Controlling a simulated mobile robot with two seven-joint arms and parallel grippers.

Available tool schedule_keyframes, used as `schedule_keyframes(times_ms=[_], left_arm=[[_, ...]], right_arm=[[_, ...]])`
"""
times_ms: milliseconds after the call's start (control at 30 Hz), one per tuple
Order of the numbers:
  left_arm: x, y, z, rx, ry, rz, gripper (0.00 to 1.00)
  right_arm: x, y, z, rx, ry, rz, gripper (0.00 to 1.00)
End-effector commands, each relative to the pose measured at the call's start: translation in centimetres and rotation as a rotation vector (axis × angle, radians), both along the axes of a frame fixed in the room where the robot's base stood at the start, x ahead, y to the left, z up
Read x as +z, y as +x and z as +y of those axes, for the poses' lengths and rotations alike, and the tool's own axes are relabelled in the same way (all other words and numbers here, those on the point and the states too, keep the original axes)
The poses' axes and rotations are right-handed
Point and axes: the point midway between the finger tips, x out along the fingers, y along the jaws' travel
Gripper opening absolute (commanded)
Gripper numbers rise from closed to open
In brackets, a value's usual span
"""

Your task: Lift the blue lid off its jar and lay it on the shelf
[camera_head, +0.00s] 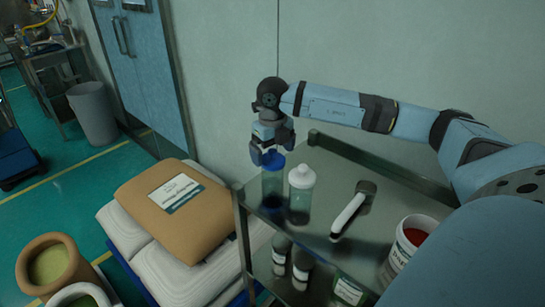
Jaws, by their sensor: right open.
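The blue lid (273,160) sits on top of a clear jar (272,187) at the back left corner of the shelf (318,225). The jar stands upright with dark contents at its bottom. My right gripper (272,151) points down right over the lid and is open, its fingers at the lid's top edge. I cannot tell whether they touch it. The gripper hides part of the lid's top. My left gripper is not in view.
A white-capped jar (301,193) stands close right of the blue-lidded jar. A white-handled tool (350,212) and a white tub with red contents (405,245) are further right. Dark bottles (281,255) stand on the level below. Stacked sacks (175,210) lie left of the shelf.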

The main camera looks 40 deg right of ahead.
Motion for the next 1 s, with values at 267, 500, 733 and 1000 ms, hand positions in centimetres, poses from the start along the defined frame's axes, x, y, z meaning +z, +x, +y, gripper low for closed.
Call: schedule_keyframes(times_ms=[267, 500, 733, 1000], left_arm=[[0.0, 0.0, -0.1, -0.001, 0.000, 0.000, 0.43], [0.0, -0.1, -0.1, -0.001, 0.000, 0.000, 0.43], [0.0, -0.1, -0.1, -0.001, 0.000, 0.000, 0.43], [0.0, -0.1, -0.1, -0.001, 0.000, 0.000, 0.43]], right_arm=[[-1.8, 0.0, 0.0, 0.000, 0.001, 0.000, 1.00], [-1.7, 0.0, 0.0, 0.000, 0.001, -0.001, 0.75], [-1.7, 0.1, 0.0, 0.000, 0.001, -0.001, 0.57], [-1.5, 0.1, 0.0, 0.000, 0.001, -0.001, 0.56]])
